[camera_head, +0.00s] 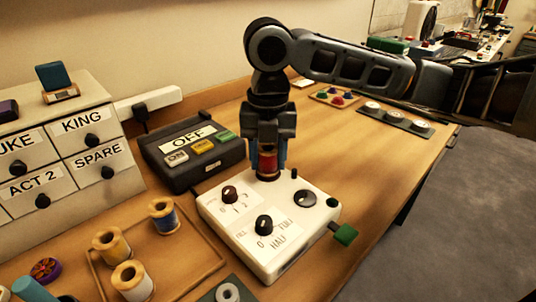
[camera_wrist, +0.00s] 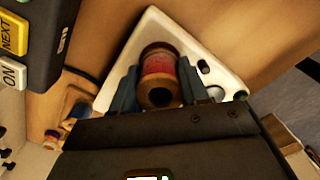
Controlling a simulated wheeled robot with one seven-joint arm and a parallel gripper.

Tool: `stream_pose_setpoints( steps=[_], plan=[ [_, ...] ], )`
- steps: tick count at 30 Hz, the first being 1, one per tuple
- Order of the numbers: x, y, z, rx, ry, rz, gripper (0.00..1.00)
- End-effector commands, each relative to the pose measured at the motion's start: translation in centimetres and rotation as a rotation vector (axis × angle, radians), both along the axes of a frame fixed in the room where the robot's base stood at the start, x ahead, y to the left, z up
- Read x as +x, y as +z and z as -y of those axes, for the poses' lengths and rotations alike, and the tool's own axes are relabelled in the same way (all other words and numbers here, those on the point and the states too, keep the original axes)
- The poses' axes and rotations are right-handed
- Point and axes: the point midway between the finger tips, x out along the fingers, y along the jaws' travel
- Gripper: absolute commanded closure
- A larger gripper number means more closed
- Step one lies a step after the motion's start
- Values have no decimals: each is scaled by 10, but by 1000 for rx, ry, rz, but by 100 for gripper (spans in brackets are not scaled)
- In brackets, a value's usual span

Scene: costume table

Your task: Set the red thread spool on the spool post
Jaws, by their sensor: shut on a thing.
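No spool post shows clearly; the area under the spool is hidden.
The white box (camera_head: 283,259) carries black knobs and a green lever (camera_head: 344,234). A dark button box (camera_head: 189,150) stands close at the left. A wooden tray (camera_head: 197,269) holds yellow, cream and blue spools. Labelled drawers (camera_head: 62,150) stand far left.

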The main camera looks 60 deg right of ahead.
Motion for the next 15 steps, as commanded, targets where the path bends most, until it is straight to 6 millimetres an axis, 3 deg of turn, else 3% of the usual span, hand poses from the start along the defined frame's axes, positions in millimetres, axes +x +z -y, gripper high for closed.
stream_pose_setpoints(
  steps=[8, 9, 12, 15],
  plan=[
    [0, -6, 0, 0, 0, 0, 86],
    [0, -6, 0, 0, 0, 0, 55],
    [0, -5, 0, 0, 0, 0, 45],
    [0, -5, 0, 0, 0, 0, 45]
  ],
)
